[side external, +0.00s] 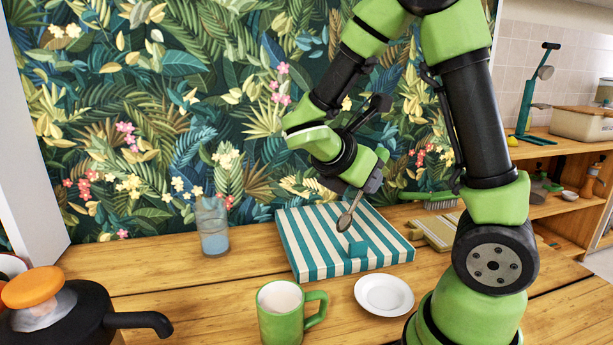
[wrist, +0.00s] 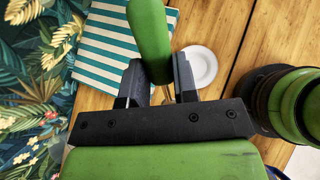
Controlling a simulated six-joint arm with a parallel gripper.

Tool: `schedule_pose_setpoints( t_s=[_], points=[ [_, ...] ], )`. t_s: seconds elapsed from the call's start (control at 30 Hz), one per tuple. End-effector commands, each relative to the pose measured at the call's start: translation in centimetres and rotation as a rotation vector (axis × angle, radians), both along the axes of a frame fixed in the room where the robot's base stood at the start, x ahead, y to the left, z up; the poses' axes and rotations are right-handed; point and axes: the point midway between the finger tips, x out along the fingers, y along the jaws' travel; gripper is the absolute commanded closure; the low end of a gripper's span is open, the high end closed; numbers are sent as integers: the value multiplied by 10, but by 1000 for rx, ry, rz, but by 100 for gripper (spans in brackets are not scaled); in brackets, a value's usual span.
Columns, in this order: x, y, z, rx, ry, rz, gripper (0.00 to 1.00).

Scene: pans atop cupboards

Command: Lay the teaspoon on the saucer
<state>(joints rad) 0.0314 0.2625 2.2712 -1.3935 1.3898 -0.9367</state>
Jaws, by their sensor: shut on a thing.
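The teaspoon (side external: 345,221) hangs from my gripper (side external: 362,190), its metal bowl end down, above the striped board. My gripper is shut on it. In the wrist view, a little metal shows between the fingers of my gripper (wrist: 162,88). A long green shape (wrist: 150,35) rises there in front of the board; I cannot tell whether it is the spoon's handle. The white saucer (side external: 384,295) lies on the wooden top, right of and nearer than the spoon. It looks empty, and also shows in the wrist view (wrist: 200,67), beyond the right finger.
A green mug (side external: 281,313) stands left of the saucer. A glass (side external: 212,228) stands at the back, a black pan (side external: 62,316) at front left. A brush (side external: 428,200) lies behind my arm.

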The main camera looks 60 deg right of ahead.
Motion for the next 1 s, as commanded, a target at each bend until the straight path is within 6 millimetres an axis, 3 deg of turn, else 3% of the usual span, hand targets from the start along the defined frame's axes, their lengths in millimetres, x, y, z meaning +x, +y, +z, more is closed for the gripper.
schedule_pose_setpoints(
  t_s=[0.1, 0.23, 0.4, 0.67, 1.0],
  points=[
    [-35, -13, -4, 155, -75, -258, 97],
    [-61, -15, -7, 318, -195, -502, 97],
    [-74, -16, -5, 472, -376, -754, 97],
    [-77, -31, 13, 580, -625, -1025, 97],
    [-77, -26, -65, 627, -633, -1007, 97]
  ],
)
